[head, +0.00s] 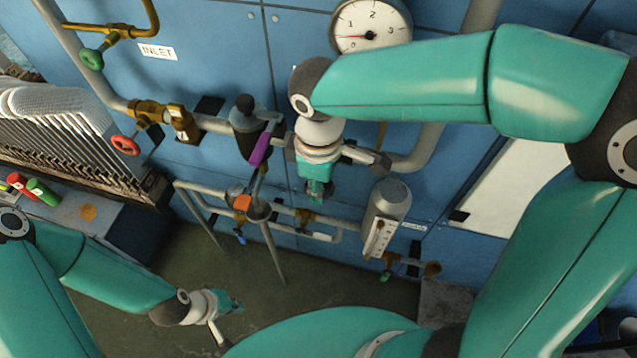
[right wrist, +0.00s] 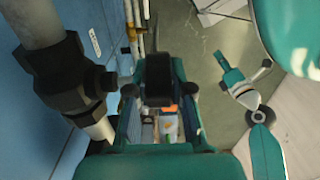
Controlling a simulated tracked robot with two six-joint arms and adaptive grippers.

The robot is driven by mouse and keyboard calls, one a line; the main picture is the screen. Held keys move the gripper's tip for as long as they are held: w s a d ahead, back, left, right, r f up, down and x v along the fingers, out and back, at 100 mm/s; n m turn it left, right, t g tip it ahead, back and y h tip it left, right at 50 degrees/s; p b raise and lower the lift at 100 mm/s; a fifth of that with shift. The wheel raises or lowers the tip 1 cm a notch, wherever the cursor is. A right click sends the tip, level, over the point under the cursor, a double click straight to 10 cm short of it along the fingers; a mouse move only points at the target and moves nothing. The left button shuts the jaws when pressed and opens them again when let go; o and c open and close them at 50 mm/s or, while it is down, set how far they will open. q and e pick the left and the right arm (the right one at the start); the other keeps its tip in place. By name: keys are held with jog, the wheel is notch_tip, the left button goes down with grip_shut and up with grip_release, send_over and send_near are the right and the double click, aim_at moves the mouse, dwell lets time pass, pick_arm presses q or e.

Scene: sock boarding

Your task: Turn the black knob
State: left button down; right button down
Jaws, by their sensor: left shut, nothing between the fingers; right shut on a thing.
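My right gripper (head: 317,192) is at the blue panel, below the gauge, pointing down in the head view. In the right wrist view a blocky black knob (right wrist: 158,78) shows at the jaws of the right gripper (right wrist: 158,105), which are shut on it. In the head view the gripper and wrist hide the knob. My left gripper (head: 236,305) is shut and empty, low over the floor, well away from the panel. It also shows at the right of the right wrist view (right wrist: 230,72).
A black valve (head: 247,112) with a purple lever (head: 260,149) is just left of my right gripper. A pressure gauge (head: 371,24) is above. A grey cylinder (head: 386,207) and thin pipes are below. Red (head: 125,146) and green handwheels are at left.

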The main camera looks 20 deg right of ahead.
jog(key=shift+f+t+y+b, duration=0.25)
jog(key=shift+y+b, duration=0.25)
jog(key=shift+b, duration=0.55)
jog(key=t+y+b, duration=0.1)
jog(key=b, duration=0.3)
jog(key=t+y+b, duration=0.1)
jog(key=y+b, duration=0.1)
jog(key=b, duration=0.2)
jog(key=t+y+b, duration=0.1)
jog(key=y+b, duration=0.1)
jog(key=b, duration=0.3)
jog(key=shift+d+f+t, duration=0.2)
jog(key=shift+f+t, duration=0.15)
jog(key=t+y+b, duration=0.3)
jog(key=y+b, duration=0.1)
jog(key=b, duration=1.3)
jog(key=shift+s+r+y+b, duration=0.1)
jog(key=shift+y+b, duration=0.25)
jog(key=shift+y, duration=0.05)
jog(key=shift+r+b, duration=0.25)
jog(key=shift+b, duration=0.5)
jog(key=c, duration=1)
grip_release()
jog(key=shift+c, duration=0.2)
jog(key=shift+r+t+y, duration=0.1)
jog(key=shift+t+y, duration=0.2)
